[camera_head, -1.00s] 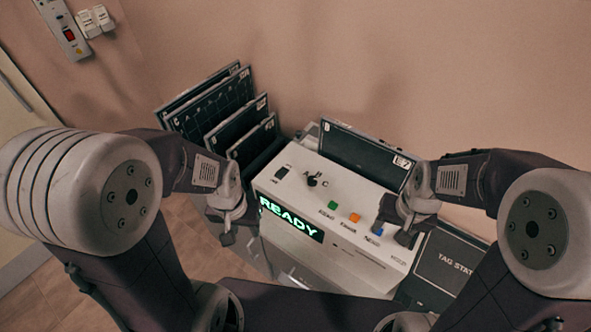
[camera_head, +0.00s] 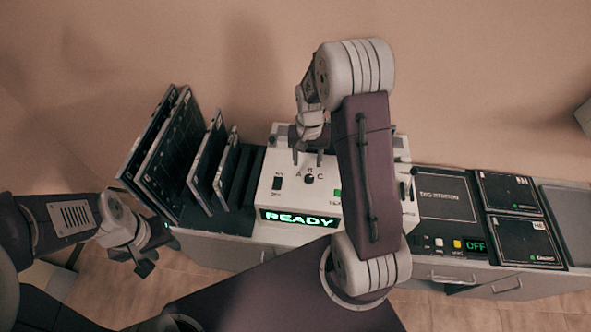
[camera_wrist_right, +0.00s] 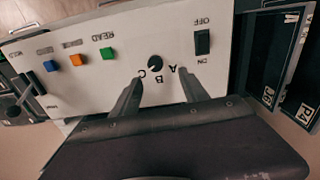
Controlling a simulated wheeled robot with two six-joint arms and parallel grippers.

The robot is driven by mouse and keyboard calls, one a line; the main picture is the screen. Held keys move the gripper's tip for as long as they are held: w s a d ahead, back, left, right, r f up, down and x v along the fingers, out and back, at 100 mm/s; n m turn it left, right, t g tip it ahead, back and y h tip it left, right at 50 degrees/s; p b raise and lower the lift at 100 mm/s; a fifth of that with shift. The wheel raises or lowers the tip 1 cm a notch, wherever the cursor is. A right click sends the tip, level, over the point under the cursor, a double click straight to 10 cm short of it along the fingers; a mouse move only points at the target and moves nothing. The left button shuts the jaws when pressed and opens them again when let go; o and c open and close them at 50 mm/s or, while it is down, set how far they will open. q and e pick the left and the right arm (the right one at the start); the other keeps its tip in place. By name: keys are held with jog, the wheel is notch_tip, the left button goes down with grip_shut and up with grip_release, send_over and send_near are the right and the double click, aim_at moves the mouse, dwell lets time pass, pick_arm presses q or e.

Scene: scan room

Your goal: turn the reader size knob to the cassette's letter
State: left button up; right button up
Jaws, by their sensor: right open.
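The white reader (camera_head: 262,200) stands on the counter with its display lit READY. Its dark size knob (camera_head: 309,179) has the letters A, B and C around it. It also shows in the right wrist view (camera_wrist_right: 155,62), with a pale mark that seems to lean towards C. My right gripper (camera_head: 309,158) is open and empty above the reader, just behind the knob. In the right wrist view its fingertips (camera_wrist_right: 160,80) are spread to either side of the lettering. The cassette behind the reader is mostly hidden by my right arm. My left gripper (camera_head: 138,258) hangs low left, away from the reader.
Several dark panels (camera_head: 172,150) stand in a rack left of the reader. A power switch (camera_wrist_right: 203,42) and green, orange and blue buttons flank the knob. A tag station (camera_head: 447,195) and flat dark panels (camera_head: 527,240) lie to the right. The wall is close behind.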

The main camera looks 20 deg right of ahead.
aim_at(309, 177)
jog(key=shift+s+d+f, duration=0.1)
jog(key=shift+s+d, duration=0.15)
jog(key=shift+d, duration=0.2)
jog(key=shift+s+d+f, duration=0.1)
jog(key=shift+s+d, duration=0.15)
jog(key=shift+d, duration=0.2)
jog(key=f, duration=0.2)
jog(key=a+f+p, duration=0.1)
jog(key=f, duration=0.3)
jog(key=shift+w+a+p, duration=0.2)
jog(key=shift+w+p, duration=0.1)
jog(key=shift+p, duration=0.05)
jog(key=shift+d+f, duration=0.25)
jog(key=shift+f, duration=0.8)
jog(key=shift+s+d+f, duration=0.1)
jog(key=shift+d+f, duration=0.1)
jog(key=shift+f, duration=0.05)
jog(key=shift+a, duration=0.2)
jog(key=shift+c, duration=1.2)
jog(key=c, duration=0.5)
pick_arm(q)
jog(key=r, duration=0.1)
jog(key=d+r, duration=0.1)
jog(key=shift+s+r, duration=0.3)
pick_arm(e)
grip_shut()
